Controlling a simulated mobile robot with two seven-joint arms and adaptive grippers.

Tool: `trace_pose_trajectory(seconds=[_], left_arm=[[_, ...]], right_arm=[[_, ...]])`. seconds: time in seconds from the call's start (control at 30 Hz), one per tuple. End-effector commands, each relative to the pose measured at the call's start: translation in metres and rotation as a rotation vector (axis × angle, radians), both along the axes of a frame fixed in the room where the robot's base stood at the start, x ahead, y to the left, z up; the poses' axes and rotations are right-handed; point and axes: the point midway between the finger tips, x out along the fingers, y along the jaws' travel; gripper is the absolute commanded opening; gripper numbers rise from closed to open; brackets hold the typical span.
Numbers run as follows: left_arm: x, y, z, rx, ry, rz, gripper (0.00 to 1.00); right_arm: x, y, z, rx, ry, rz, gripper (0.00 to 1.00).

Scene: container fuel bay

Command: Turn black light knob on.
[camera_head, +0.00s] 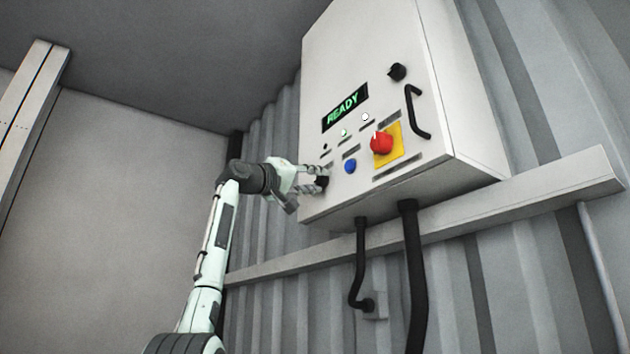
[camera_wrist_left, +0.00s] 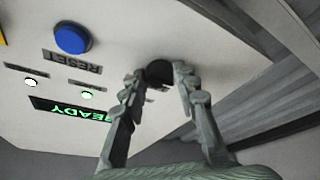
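The black light knob (camera_wrist_left: 158,73) is on the panel face of the control box, between the two fingertips of my left gripper (camera_wrist_left: 160,78). The fingers lean in on both sides of the knob and appear to touch it. In the head view the left gripper (camera_head: 316,179) reaches the lower left corner of the panel, and the black knob (camera_head: 322,182) shows at its fingertips, partly covered. The knob's pointer and marking cannot be made out. My right gripper is in neither view.
The control box (camera_head: 375,40) carries a green READY display (camera_head: 345,108), a blue RESET button (camera_head: 350,166), a red knob (camera_head: 381,142) on a yellow plate, another black knob (camera_head: 397,72) and a black handle (camera_head: 415,112). Black cables (camera_head: 411,270) hang below, past a wall rail (camera_head: 460,220).

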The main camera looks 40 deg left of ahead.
Motion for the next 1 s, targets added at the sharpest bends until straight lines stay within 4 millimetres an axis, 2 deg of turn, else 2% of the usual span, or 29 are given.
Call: trace_pose_trajectory(seconds=[0.03, 0.2, 0.57, 1.0], left_arm=[[0.0000, -0.0001, 0.0000, 0.000, 0.000, 0.000, 0.20], [0.0000, -0.0001, -0.0001, 0.000, 0.000, 0.000, 0.00], [0.0007, 0.0005, -0.0007, 0.065, -0.018, -0.001, 0.00], [0.0012, 0.0027, -0.0004, 0.362, -0.107, -0.002, 0.00]], right_arm=[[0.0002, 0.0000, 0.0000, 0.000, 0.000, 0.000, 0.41], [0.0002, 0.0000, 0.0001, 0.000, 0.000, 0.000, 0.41], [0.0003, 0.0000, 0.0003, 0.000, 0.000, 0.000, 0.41], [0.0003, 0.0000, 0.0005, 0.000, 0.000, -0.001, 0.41]])
